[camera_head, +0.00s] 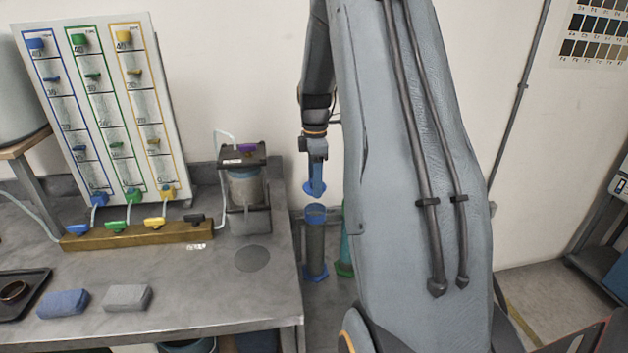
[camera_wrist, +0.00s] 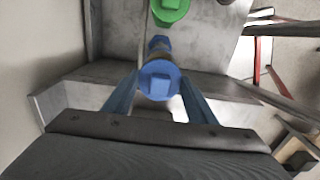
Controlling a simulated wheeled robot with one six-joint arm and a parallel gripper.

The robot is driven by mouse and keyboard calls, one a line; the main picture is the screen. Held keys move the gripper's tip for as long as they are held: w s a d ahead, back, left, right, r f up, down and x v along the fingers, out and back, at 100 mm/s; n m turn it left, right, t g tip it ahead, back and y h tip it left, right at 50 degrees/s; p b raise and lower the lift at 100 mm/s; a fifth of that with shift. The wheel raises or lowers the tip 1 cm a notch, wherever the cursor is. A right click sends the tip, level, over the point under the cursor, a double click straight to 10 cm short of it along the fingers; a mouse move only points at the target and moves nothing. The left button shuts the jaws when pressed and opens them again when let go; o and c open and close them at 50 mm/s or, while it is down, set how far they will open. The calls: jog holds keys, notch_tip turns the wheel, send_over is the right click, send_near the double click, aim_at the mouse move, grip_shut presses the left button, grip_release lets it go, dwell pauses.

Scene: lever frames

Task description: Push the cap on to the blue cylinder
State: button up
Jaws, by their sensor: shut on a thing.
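The blue cap (camera_head: 315,188) hangs below my gripper (camera_head: 314,163), which is shut on it. The blue cylinder (camera_head: 315,240) stands upright right below the cap, with a clear grey body, a blue rim and a blue foot. A small gap shows between cap and rim. In the wrist view the cap (camera_wrist: 160,80) sits between the two blue fingers of my gripper (camera_wrist: 160,90). It hides most of the cylinder, and a blue part (camera_wrist: 158,43), perhaps its foot, shows beyond it.
A green cylinder (camera_head: 346,240) stands close behind, partly hidden by my arm; a green top (camera_wrist: 170,10) shows in the wrist view. The grey bench (camera_head: 200,290) is just left, holding a lidded jar (camera_head: 246,190), a valve block (camera_head: 140,234) and a gauge panel (camera_head: 100,110).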

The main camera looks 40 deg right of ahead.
notch_tip(320, 180, down, 6)
jog(key=b, duration=0.3)
jog(key=shift+r, duration=0.2)
jog(key=shift+p, duration=0.5)
dwell(1.2)
jog(key=shift+f+p, duration=0.15)
jog(key=shift+p, duration=0.2)
dwell(1.4)
jog(key=o, duration=1.6)
